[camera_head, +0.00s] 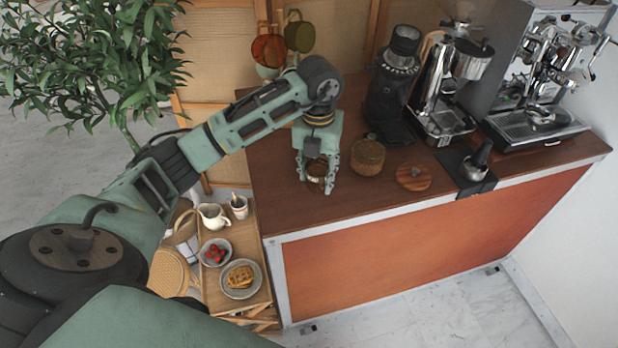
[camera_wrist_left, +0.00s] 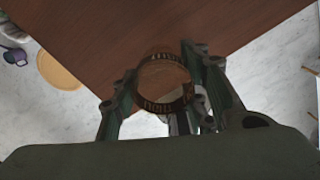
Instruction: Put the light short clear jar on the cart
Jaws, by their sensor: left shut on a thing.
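My left gripper (camera_head: 316,182) reaches down over the left part of the dark wooden cart top (camera_head: 345,204). It is shut on a short clear jar (camera_head: 317,171) with a brownish look, which sits between the fingers. In the left wrist view the jar (camera_wrist_left: 165,82) shows as a round see-through ring with dark lettering, between the two fingers of the gripper (camera_wrist_left: 160,90). The wooden top (camera_wrist_left: 150,35) lies beyond it. I cannot tell whether the jar's base touches the top. My right gripper is not in view.
Espresso machines (camera_head: 545,95) fill the right. A small tray table (camera_head: 258,300) with food stands left.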

